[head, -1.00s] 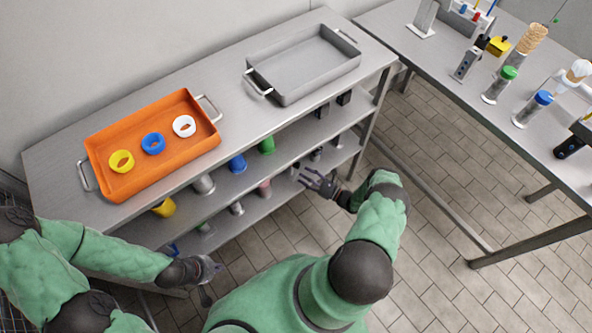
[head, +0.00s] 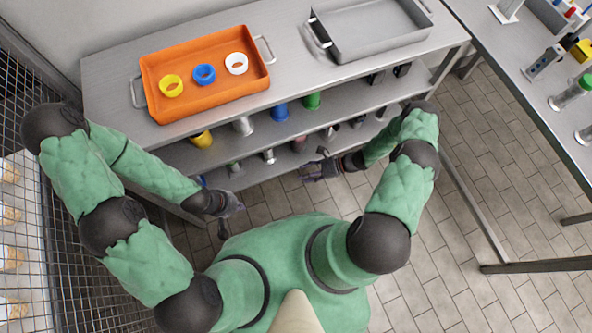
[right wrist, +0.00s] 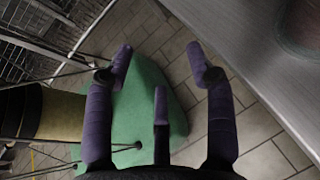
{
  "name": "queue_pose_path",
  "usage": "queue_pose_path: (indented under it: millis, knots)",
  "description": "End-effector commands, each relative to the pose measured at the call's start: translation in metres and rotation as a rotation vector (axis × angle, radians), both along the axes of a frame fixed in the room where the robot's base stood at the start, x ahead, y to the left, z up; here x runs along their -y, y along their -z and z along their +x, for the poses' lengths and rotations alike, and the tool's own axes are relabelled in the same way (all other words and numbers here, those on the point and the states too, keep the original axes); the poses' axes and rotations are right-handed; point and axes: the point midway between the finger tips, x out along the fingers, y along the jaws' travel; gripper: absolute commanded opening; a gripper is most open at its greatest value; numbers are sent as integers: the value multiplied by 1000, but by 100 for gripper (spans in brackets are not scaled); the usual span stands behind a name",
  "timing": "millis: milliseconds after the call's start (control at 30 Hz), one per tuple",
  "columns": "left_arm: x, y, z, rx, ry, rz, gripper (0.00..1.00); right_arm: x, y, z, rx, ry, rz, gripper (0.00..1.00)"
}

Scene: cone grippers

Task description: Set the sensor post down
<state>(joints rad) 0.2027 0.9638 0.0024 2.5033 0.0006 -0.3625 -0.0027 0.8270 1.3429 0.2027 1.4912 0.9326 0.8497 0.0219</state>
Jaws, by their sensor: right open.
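I cannot pick out the sensor post with certainty. An upright grey post with dark round spots (head: 543,63) stands on the right table in the head view, and it may be the one. My right gripper (head: 320,168) is in front of the shelf unit, far from that post. In the right wrist view its purple fingers (right wrist: 160,75) are spread with nothing between them. My left gripper (head: 230,208) hangs near the front left of the shelves. It is too small and dark to tell whether it is open or holds something.
An orange tray (head: 205,103) with yellow, blue and white rings and an empty grey tray (head: 372,47) sit on the shelf unit's top (head: 300,75). Cups and cylinders fill its lower shelves. A green-capped tube (head: 568,93) stands on the right table. Wire mesh (head: 60,240) runs along the left.

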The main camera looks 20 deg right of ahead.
Motion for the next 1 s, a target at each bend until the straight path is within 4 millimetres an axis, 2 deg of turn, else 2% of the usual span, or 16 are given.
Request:
queue_pose_path:
  millis: [33,100,200,300,500,700,800,1000]
  knots:
    - [0,0,0,0,0,0,0,-16,-9,-15,6,-126,-68,55]
    - [0,0,0,0,0,0,0,-29,-16,-38,33,-297,-177,55]
    - [0,0,0,0,0,0,0,-38,-29,-65,111,-531,-330,55]
    - [0,0,0,0,0,0,0,-41,-48,-82,240,-746,-474,55]
    - [0,0,0,0,0,0,0,-52,-95,-90,592,-1067,-695,55]
    - [0,0,0,0,0,0,0,-70,-132,-88,854,-1192,-781,55]
    - [0,0,0,0,0,0,0,-74,-139,-87,906,-1208,-794,55]
    - [0,0,0,0,0,0,0,-75,-140,-87,914,-1209,-794,55]
